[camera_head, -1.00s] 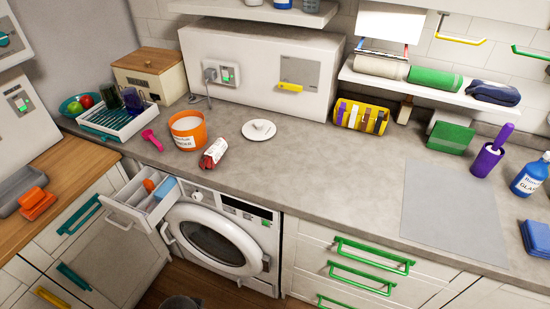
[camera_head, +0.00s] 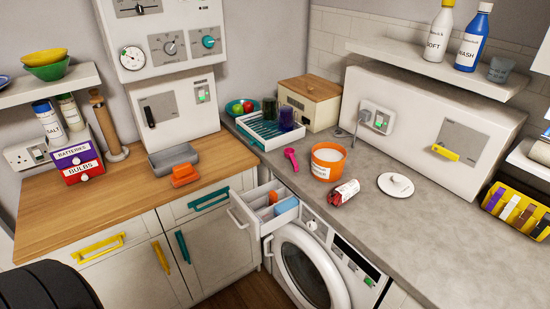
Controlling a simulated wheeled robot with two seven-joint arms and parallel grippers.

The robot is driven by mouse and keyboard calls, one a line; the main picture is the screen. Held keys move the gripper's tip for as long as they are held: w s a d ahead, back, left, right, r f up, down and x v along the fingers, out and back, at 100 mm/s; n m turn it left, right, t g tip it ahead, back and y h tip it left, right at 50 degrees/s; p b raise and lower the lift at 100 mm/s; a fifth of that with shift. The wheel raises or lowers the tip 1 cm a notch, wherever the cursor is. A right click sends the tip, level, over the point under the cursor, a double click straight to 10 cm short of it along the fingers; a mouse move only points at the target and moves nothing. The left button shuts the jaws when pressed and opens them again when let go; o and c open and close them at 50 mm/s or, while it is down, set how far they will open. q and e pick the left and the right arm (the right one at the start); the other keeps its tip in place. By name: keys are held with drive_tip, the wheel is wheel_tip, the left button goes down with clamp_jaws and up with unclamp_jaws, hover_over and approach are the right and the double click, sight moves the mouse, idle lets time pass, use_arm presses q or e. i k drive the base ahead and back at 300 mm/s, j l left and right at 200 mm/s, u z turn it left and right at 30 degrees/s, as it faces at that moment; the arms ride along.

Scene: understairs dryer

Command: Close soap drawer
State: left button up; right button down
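The soap drawer (camera_head: 262,216) is pulled out at the top left of the white washing machine (camera_head: 322,265), below the counter edge. Blue and orange items show in its compartments. Its white front with a handle (camera_head: 240,219) faces left, towards the wooden-topped cabinets. Neither of my grippers is in view.
An orange powder tub (camera_head: 327,163), a pink scoop (camera_head: 291,158), a red-and-white packet (camera_head: 343,193) and a white lid (camera_head: 395,186) stand on the grey counter (camera_head: 440,240). Orange sponges (camera_head: 185,175) lie by a grey tray (camera_head: 173,159) on the wooden counter (camera_head: 85,210). A dark rounded shape (camera_head: 50,288) fills the lower left corner.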

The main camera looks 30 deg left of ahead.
sight(262, 205)
drive_tip(key=j+u, duration=0.15)
drive_tip(key=u, duration=1)
